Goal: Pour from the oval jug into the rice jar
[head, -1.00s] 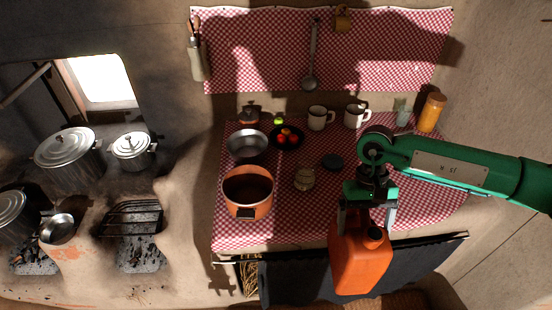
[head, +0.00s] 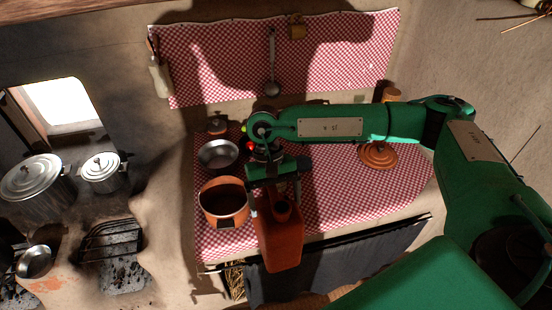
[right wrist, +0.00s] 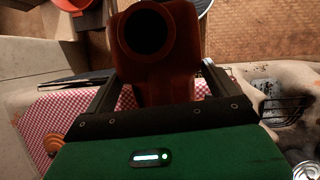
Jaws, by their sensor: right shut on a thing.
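The orange-brown jug (head: 279,240) hangs in my right gripper (head: 274,198), roughly upright, over the table's front edge. Its dark open mouth (right wrist: 146,30) shows in the right wrist view, with the gripper fingers on both sides of its body. A round terracotta jar (head: 225,203) with a dark label on its front stands open on the cloth, just left of the jug; I take it as the rice jar. The label is too small to read. The jug and right finger are close beside the jar's rim; I cannot tell whether they touch. My left gripper is not in view.
A metal bowl (head: 218,155) stands behind the jar. A terracotta lid (head: 377,155) lies on the checked cloth to the right. My right arm hides the cups and other things at the back. The hearth with metal pots (head: 38,180) is at the left.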

